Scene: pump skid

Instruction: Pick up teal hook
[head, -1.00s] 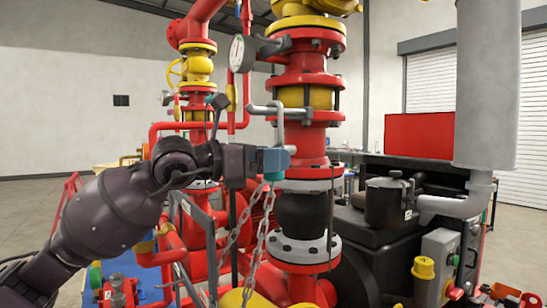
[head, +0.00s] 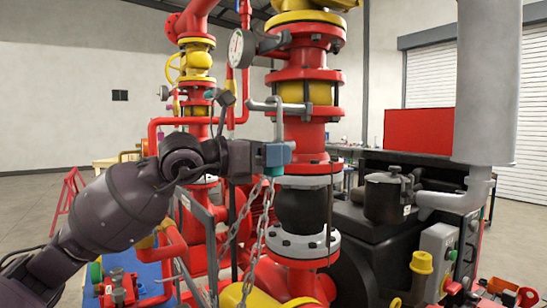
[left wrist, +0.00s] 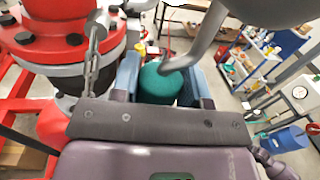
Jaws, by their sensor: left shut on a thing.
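The teal hook has a round teal body (left wrist: 160,84) with a curved grey metal rod rising from it, seen in the left wrist view. The blue fingers of my left gripper (left wrist: 160,80) stand on both sides of the teal body and are shut on it. In the head view my left gripper (head: 276,154) is in front of the red vertical pipe. The grey hook rod (head: 268,106) bends up and left above the fingers. Most of the teal body is hidden by the fingers there. My right gripper is not in view.
A chain (head: 263,235) hangs just below my left gripper; it also shows in the left wrist view (left wrist: 92,50). The red flanged pipe (head: 305,133) stands close behind the gripper. A pressure gauge (head: 236,48) is above left. A black pot (head: 386,198) stands to the right.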

